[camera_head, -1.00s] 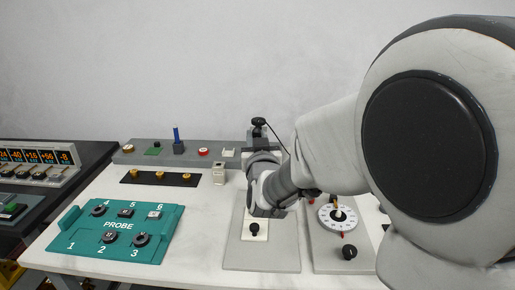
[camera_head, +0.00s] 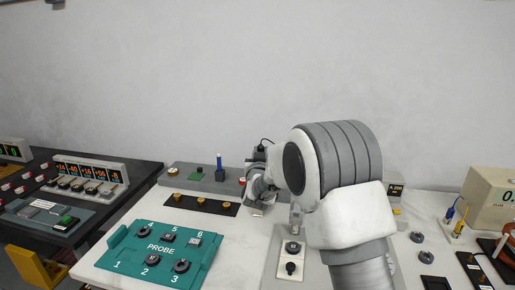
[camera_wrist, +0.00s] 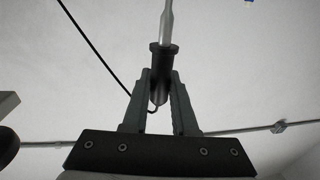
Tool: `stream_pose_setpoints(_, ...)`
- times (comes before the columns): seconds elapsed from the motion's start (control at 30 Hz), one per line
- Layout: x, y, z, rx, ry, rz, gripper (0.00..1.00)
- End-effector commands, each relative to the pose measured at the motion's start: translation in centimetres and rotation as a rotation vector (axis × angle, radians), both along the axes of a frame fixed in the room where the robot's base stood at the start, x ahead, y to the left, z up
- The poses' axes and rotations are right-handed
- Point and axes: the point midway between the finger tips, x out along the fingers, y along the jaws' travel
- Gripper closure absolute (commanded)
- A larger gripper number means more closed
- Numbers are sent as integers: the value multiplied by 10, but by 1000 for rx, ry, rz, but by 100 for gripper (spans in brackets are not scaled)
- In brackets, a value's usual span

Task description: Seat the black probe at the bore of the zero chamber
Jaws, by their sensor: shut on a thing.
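The black probe (camera_wrist: 160,62) is between the two fingers of my gripper (camera_wrist: 160,78), which is shut on it. Its pale, slim tip extends away from the fingers, and a thin black cable shows beside it. In the head view my gripper end is small, behind the bench's middle, with a dark top and cable (camera_head: 264,143); the fingers are hard to make out. A small cream block (camera_head: 256,210) is partly hidden below my wrist; I cannot tell if it is the zero chamber. No bore shows clearly in either view.
A teal probe tray (camera_head: 118,240) with numbered places lies front left. A dark strip (camera_head: 225,209) with brass knobs and a grey ledge (camera_head: 200,180) with a blue post lie behind it. My arm hides the bench's middle right. A cream meter (camera_head: 490,200) stands right.

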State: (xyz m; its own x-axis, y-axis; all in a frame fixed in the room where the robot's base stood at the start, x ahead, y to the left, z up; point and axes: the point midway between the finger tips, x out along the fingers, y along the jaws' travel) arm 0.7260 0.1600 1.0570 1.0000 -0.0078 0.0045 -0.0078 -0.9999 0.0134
Motion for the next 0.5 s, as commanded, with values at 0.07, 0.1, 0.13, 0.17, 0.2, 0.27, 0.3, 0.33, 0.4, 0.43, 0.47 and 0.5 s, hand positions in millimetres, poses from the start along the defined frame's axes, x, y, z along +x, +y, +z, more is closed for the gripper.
stream_pose_setpoints(0.07,10,-4,-5,7,3,-13,100)
stream_pose_setpoints(0.1,13,-6,-8,9,4,-18,100)
stream_pose_setpoints(0.13,16,-7,-9,11,4,-22,100)
stream_pose_setpoints(0.17,17,-8,-10,12,4,-24,100)
stream_pose_setpoints(0.2,19,-8,-12,13,5,-26,100)
stream_pose_setpoints(0.27,20,-9,-13,14,5,-27,100)
stream_pose_setpoints(0.3,21,-9,-14,14,5,-28,100)
stream_pose_setpoints(0.33,21,-9,-14,15,5,-28,100)
stream_pose_setpoints(0.4,21,-9,-14,15,4,-28,100)
stream_pose_setpoints(0.43,21,-9,-14,14,4,-28,100)
stream_pose_setpoints(0.47,21,-9,-14,14,4,-28,100)
stream_pose_setpoints(0.5,21,-9,-14,14,4,-28,100)
